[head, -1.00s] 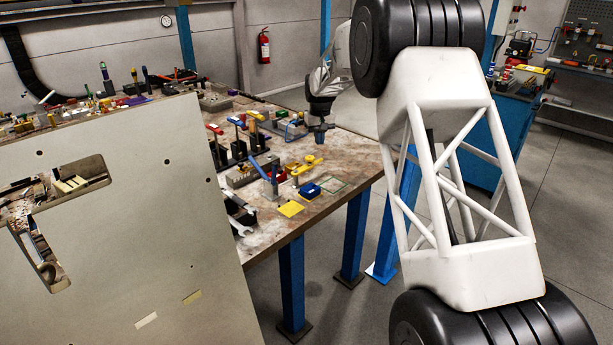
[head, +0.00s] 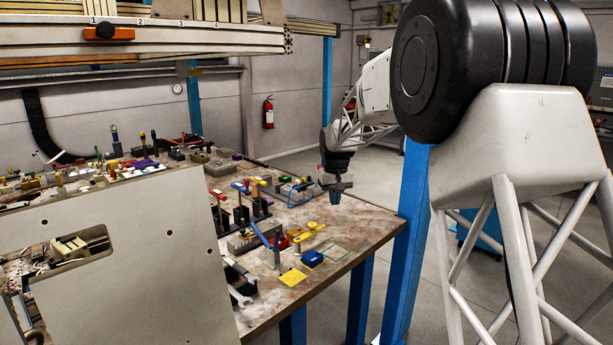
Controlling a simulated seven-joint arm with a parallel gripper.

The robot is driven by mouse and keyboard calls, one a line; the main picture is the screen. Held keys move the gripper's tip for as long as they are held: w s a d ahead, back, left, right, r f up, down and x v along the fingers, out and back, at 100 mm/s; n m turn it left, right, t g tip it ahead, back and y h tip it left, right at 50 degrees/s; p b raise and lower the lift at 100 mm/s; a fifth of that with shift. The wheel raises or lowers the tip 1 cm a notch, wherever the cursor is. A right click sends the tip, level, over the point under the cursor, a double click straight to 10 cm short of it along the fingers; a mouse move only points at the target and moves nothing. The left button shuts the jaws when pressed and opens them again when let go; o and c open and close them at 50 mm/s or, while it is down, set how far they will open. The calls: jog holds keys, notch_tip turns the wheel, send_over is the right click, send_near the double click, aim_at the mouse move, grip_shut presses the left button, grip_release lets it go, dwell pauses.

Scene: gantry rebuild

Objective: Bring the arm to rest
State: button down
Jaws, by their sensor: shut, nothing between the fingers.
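My gripper (head: 336,194) hangs at the end of my white arm, pointing down above the right part of the workbench (head: 352,228). It is small in the head view, its fingers are close together, and I see nothing held in it. It is apart from the tools on the bench.
A large grey panel (head: 130,270) with cut-outs stands at the left front. Toggle clamps (head: 240,212) and many small tools crowd the bench's left and middle. A blue post (head: 405,240) stands beside the bench's right edge. A gantry beam (head: 140,38) crosses the upper left.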

jog(key=s+d+r, duration=0.2)
jog(key=s+r, duration=0.1)
jog(key=s, duration=0.7)
jog(key=s+d+r+m+t, duration=0.1)
jog(key=s+d+r, duration=0.1)
jog(key=s, duration=0.7)
jog(key=s+d+r, duration=0.3)
jog(key=s, duration=0.7)
jog(key=s+d+f, duration=0.1)
jog(key=s+f, duration=0.2)
jog(key=s, duration=1.1)
jog(key=s+d+f+m+t, duration=0.1)
jog(key=s+f, duration=0.3)
jog(key=s, duration=1)
jog(key=shift+s+d+m, duration=0.25)
jog(key=shift+d+m, duration=0.05)
jog(key=shift+d, duration=0.05)
